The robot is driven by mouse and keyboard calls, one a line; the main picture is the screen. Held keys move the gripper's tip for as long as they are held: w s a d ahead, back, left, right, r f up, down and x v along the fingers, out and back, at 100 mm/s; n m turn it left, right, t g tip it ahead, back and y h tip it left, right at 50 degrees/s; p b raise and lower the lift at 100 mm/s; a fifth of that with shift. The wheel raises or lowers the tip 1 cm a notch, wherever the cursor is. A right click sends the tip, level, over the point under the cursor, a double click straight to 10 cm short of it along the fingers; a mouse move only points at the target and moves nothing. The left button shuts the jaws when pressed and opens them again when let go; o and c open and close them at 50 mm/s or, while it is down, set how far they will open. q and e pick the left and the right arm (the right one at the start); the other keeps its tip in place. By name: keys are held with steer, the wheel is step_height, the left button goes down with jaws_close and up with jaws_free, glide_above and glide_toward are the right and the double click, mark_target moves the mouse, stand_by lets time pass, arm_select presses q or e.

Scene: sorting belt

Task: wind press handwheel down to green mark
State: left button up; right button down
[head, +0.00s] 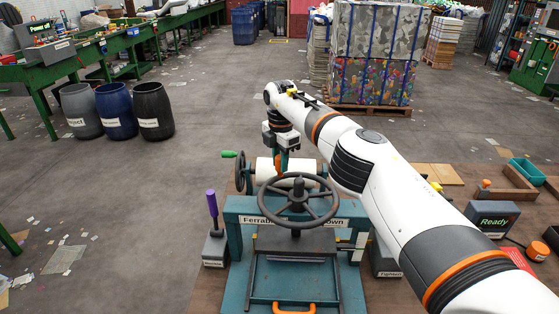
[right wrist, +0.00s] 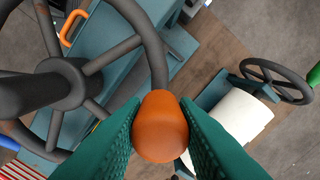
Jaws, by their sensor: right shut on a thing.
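The press (head: 238,215) is a teal frame with a dark flat plate (head: 290,241) under its crossbar. Its dark, spoked handwheel (head: 331,199) lies flat on top and fills the left of the right wrist view (right wrist: 152,52). My right gripper (head: 283,168) reaches down at the wheel's far side. In the right wrist view its green fingers (right wrist: 160,128) are shut on an orange rounded knob (right wrist: 160,112) at the wheel's rim. A white strip (head: 359,247) stands at the press's right side; I cannot make out a green mark on it. My left gripper is out of view.
Behind the press are a white roll (head: 263,168) and a smaller upright wheel (head: 240,174) with a green handle. A "Ready" display (head: 492,220) and a teal bin (head: 526,171) are right. My right arm crosses above the bench.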

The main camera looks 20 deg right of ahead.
steer(key=shift+d+r, duration=0.1)
steer(key=shift+r, duration=0.05)
steer(key=c, duration=1.1)
jaws_free()
steer(key=shift+r, duration=0.1)
step_height(320, 180, up, 4)
steer(key=shift+r+b, duration=0.25)
steer(key=shift+b, duration=0.7)
step_height(320, 180, up, 7)
steer(key=p, duration=0.5)
steer(key=shift+d+p, duration=0.15)
steer(key=shift+p, duration=0.2)
